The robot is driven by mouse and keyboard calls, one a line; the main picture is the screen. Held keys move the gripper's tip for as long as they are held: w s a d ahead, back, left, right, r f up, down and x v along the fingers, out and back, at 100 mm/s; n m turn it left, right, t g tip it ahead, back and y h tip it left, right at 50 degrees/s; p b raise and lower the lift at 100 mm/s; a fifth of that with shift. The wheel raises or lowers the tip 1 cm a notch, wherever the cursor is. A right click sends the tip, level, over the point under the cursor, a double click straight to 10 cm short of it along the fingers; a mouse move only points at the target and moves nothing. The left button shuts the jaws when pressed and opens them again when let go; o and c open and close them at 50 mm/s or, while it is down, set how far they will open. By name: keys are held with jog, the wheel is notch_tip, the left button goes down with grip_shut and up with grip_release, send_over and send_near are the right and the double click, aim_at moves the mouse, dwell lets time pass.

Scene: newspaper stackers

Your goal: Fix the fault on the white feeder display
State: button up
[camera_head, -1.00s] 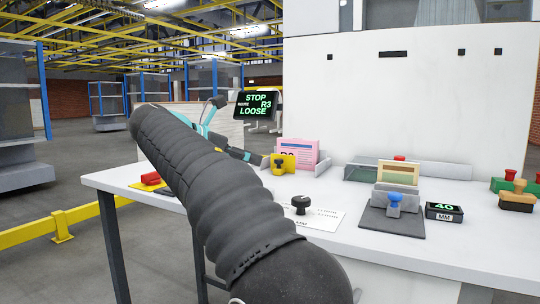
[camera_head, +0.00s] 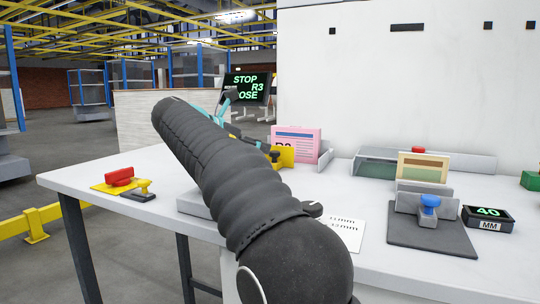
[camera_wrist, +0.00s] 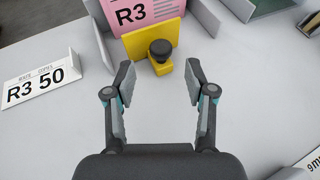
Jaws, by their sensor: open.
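A black display (camera_head: 247,88) at the back shows green text, partly hidden by my arm; "STOP", "R3" and "OSE" are readable. A yellow block (camera_wrist: 152,45) with a black knob (camera_wrist: 161,50) stands against a pink R3 sheet stack (camera_wrist: 128,14) in the wrist view. The yellow block (camera_head: 286,156) and pink stack (camera_head: 297,142) also show in the head view. My gripper (camera_wrist: 160,82) is open and empty, its fingers either side of the view just short of the knob. In the head view my arm hides most of the gripper.
A card reading "R3 50" (camera_wrist: 42,78) stands left of the fingers. On the white table (camera_head: 90,180) are a red-and-yellow stamp (camera_head: 120,177), a blue-knobbed holder (camera_head: 429,206) and a small "40 MM" display (camera_head: 488,214). A white wall (camera_head: 390,90) rises behind.

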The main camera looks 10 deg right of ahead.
aim_at(273, 152)
jog(key=x, duration=0.6)
jog(key=shift+b, duration=0.4)
grip_shut()
